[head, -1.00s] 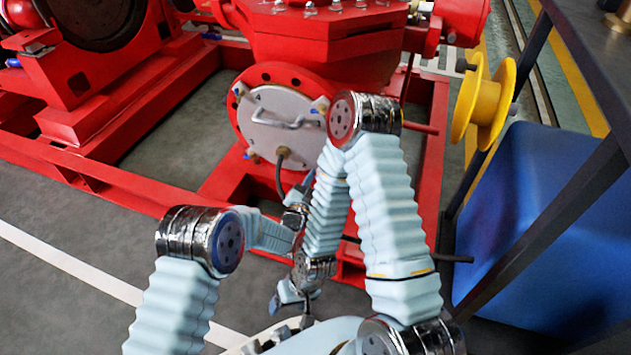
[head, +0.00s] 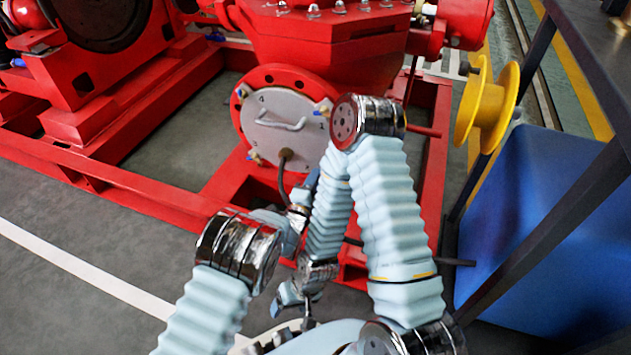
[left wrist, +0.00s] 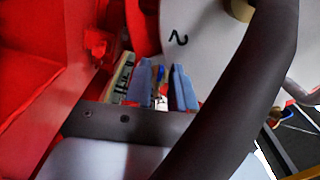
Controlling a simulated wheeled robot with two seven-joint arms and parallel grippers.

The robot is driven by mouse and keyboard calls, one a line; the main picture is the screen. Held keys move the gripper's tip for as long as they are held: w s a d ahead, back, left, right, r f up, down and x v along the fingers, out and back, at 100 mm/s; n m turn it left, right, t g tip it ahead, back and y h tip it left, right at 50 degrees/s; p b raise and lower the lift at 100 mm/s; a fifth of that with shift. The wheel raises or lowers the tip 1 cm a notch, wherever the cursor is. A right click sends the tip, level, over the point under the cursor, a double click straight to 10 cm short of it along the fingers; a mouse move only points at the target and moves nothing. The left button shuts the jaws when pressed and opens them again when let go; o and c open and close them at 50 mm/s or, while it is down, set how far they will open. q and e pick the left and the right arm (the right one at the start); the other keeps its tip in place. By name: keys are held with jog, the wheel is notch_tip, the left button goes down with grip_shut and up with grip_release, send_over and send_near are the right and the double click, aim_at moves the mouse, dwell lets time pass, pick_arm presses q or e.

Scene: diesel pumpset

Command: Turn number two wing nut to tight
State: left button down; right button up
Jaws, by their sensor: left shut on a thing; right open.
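The round grey cover plate (head: 270,133) with a bent handle sits on the red pump flange. Wing nuts with blue parts show at its upper left (head: 243,92) and upper right (head: 322,107), and another at the lower left (head: 255,158). My left gripper (head: 311,182) is at the plate's lower right, partly hidden by my right arm. In the left wrist view its fingers (left wrist: 155,88) are shut on a small wing nut (left wrist: 161,74) with a blue part, beside the plate's mark "2" (left wrist: 179,38). The fingers hide most of it. My right gripper (head: 288,298) is open, low and away from the plate.
A dark hose (head: 284,172) hangs from the plate's lower edge and crosses the left wrist view (left wrist: 235,85) close by. A red base frame (head: 120,182) surrounds the pump. A blue tank (head: 530,220) and yellow spool (head: 487,105) stand at the right.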

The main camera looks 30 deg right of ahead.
pick_arm(q)
jog(key=shift+m, duration=0.6)
jog(key=shift+a, duration=0.1)
jog(key=c, duration=1.3)
grip_release()
